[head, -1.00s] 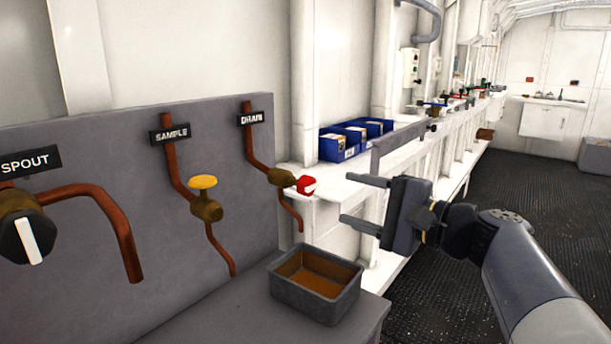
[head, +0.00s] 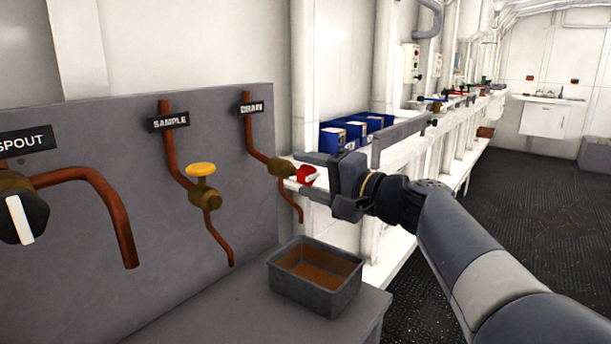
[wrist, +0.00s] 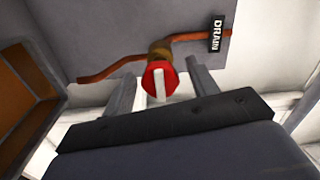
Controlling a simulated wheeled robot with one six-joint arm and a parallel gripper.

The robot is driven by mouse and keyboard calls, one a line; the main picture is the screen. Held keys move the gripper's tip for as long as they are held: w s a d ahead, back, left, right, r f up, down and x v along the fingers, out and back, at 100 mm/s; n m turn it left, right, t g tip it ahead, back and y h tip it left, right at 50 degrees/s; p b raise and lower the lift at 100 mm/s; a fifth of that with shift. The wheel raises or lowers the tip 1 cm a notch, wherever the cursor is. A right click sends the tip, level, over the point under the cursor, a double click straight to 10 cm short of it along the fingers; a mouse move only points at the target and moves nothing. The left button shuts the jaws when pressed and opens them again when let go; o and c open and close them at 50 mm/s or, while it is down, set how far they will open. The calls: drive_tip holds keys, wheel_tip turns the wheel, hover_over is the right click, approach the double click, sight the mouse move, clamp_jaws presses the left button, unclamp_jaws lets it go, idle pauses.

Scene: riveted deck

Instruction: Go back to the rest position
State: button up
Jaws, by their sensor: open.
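My gripper (head: 302,174) is open in the head view, its two fingers pointing left at the drain valve. The valve's red knob (head: 306,174) with a white bar lies between the fingers in that picture. In the wrist view the red knob (wrist: 159,82) shows between the tips of my gripper (wrist: 160,80), with a gap on each side. I cannot tell whether the knob is within the fingers' reach or just beyond. The DRAIN label (head: 252,108) is above the valve on the grey panel (head: 90,125).
A grey tray (head: 283,293) with a brown inside stands on the ledge below the valves. The yellow sample valve (head: 201,169) and the black spout knob (head: 22,217) are to the left. Blue boxes (head: 332,141) stand on the white shelf behind. The dark floor (head: 510,220) at right is open.

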drive_tip(key=n, duration=0.6)
drive_tip(key=shift+n, duration=0.3)
drive_tip(key=n+p, duration=0.1)
drive_tip(key=n, duration=0.3)
drive_tip(key=shift+r+n+p, duration=0.15)
drive_tip(key=shift+n+p, duration=0.15)
drive_tip(key=shift+n, duration=0.1)
drive_tip(key=shift+n+p, duration=0.45)
drive_tip(key=shift+n, duration=0.55)
